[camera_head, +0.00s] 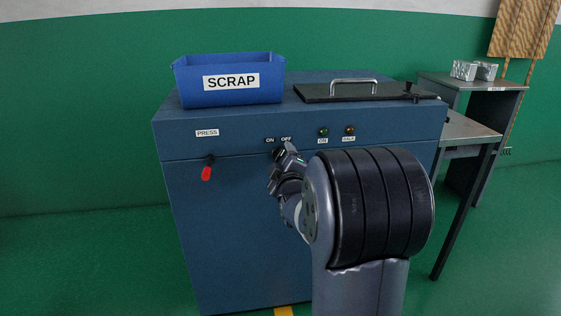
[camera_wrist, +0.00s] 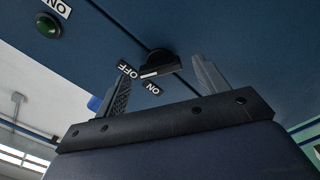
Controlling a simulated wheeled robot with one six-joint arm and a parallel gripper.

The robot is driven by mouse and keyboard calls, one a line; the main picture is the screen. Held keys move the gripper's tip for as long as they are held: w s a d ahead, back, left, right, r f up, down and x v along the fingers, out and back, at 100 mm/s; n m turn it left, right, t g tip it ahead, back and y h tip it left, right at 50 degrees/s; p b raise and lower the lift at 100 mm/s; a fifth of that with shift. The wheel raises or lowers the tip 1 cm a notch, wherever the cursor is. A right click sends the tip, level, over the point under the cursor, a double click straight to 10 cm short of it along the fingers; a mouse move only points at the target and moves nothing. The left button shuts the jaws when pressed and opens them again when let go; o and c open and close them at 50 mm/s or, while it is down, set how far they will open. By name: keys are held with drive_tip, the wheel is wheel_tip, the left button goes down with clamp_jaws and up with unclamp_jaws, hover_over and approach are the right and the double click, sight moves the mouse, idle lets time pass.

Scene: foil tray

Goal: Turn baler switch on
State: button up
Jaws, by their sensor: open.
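The baler switch is a black rotary knob (camera_wrist: 161,61) with a pale stripe, on the blue front panel of the baler (camera_head: 225,220). It has an OFF label (camera_wrist: 127,69) and an ON label (camera_wrist: 152,88) beside it, upside down in the wrist view. My gripper (camera_wrist: 163,67) is open, with one finger on each side of the knob in the picture; I cannot tell whether they touch it. In the head view my gripper (camera_head: 279,152) is just below the ON label (camera_head: 270,141) and OFF label (camera_head: 286,140) and mostly hides the knob. Its setting is unclear.
A red-handled press lever (camera_head: 206,172) is on the left. A blue scrap bin (camera_head: 220,98) and a handled lid (camera_head: 352,95) are on top. A side table (camera_head: 465,130) stands right.

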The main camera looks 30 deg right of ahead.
drive_tip(key=shift+w+d, duration=0.2)
drive_tip(key=shift+w, duration=0.4)
drive_tip(key=shift+c, duration=0.4)
drive_tip(key=c, duration=0.9)
